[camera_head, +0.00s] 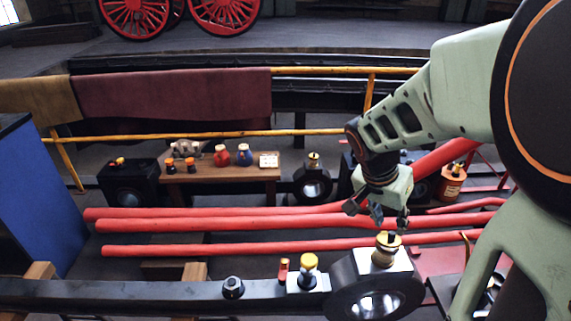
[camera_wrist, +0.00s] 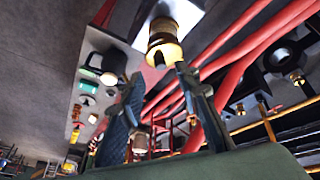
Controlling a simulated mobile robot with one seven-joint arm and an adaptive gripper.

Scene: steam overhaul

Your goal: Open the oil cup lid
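A brass oil cup (camera_head: 384,258) stands upright on the big dark ring-shaped bearing end (camera_head: 345,278) at the front. Its golden lid (camera_head: 388,240) looks closed. My gripper (camera_head: 376,212) hangs above and slightly left of the cup in the head view, apart from it. In the wrist view the two dark fingers of my gripper (camera_wrist: 158,82) are spread with nothing between them. The brass oil cup (camera_wrist: 163,38) shows past the fingertips, near the top of that view, with its lid (camera_wrist: 166,54) facing the fingers.
A yellow-topped cup (camera_head: 308,265) and a small red-capped piece (camera_head: 283,270) stand left of the bearing. A hex nut (camera_head: 233,287) sits on the dark rod. Long red rods (camera_head: 220,225) run behind. A bench (camera_head: 225,173) with jars and another bearing (camera_head: 313,182) stand farther back.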

